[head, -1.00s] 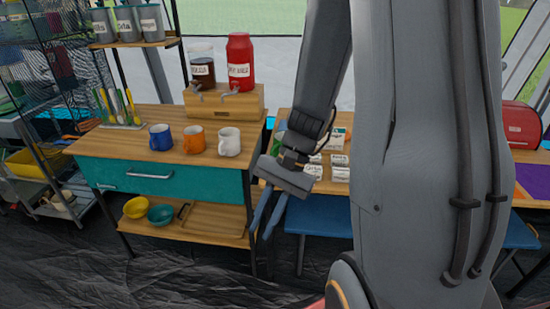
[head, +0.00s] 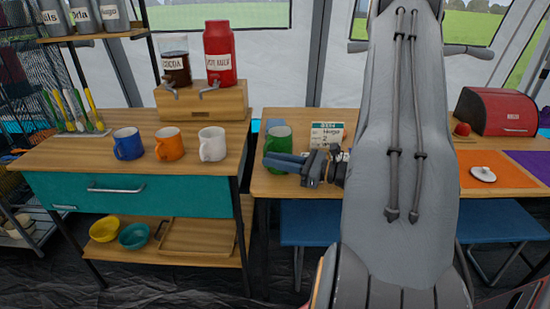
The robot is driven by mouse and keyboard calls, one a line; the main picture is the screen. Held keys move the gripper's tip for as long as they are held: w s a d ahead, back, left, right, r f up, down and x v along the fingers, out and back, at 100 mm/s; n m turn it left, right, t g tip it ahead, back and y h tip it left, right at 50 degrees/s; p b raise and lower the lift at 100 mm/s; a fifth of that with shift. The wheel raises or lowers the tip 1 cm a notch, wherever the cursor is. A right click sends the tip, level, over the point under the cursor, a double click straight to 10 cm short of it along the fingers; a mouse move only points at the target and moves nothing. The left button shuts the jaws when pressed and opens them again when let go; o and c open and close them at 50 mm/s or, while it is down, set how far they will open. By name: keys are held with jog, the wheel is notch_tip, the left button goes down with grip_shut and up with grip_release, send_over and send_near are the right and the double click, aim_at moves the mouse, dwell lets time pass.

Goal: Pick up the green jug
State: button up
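The green jug (head: 279,135) stands upright on the wooden table at the right, near its left end. Its upper part shows, and my gripper covers its lower part from this view. My gripper (head: 283,162) reaches in from the right with its blue-grey fingers pointing left, low across the front of the jug. I cannot tell whether the fingers touch the jug or are only in front of it. The gap between them is not clear from here.
Blue (head: 128,144), orange (head: 169,144) and white (head: 212,145) mugs stand on the cabinet at left. Drink dispensers (head: 218,55) stand behind them. A label card (head: 327,134) is right of the jug. A red bread box (head: 496,111) is at far right.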

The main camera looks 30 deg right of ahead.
jog(key=p+x, duration=0.1)
jog(key=x, duration=0.6)
jog(key=shift+a+f, duration=0.15)
jog(key=shift+a, duration=0.05)
grip_shut()
dwell(1.1)
grip_release()
jog(key=shift+s+d, duration=0.1)
